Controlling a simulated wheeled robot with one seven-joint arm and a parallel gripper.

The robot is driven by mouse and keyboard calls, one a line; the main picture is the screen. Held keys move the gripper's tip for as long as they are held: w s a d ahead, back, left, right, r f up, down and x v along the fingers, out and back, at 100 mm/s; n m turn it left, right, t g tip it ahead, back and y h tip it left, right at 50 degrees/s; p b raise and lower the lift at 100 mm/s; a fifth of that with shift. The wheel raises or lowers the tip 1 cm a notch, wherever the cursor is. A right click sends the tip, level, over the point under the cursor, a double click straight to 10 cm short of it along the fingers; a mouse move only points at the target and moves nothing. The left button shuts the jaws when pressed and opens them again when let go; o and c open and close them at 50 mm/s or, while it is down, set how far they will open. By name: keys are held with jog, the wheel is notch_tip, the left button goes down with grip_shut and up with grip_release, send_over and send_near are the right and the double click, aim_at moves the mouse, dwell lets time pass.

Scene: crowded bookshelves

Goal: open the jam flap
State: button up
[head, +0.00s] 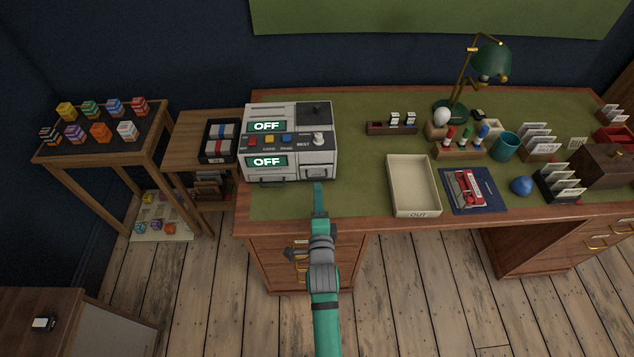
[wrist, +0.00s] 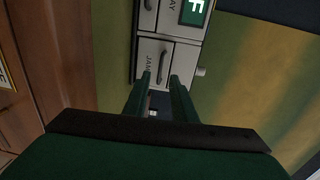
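The jam flap (wrist: 153,55) is a light grey panel marked "JAM" low on the front of a grey machine (head: 290,112). In the head view the flap (head: 313,171) is at the machine's lower right front and looks shut. My gripper (head: 319,187) is just in front of it, at the desk's front edge. In the wrist view the gripper (wrist: 160,78) has its two green fingers apart, over the flap's lower part. Something small and pale shows between the fingers, but I cannot tell what it is. Whether the fingers touch the flap is unclear.
The machine shows two "OFF" displays, coloured buttons and a knob (head: 318,138). A drawer-like front with a handle (head: 265,181) is left of the flap. A cream tray marked "OUT" (head: 414,213) stands to the right. The green desk top between machine and tray is clear.

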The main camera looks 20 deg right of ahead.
jog(key=x, duration=0.5)
jog(key=shift+w+d, duration=0.15)
jog(key=shift+w, duration=0.15)
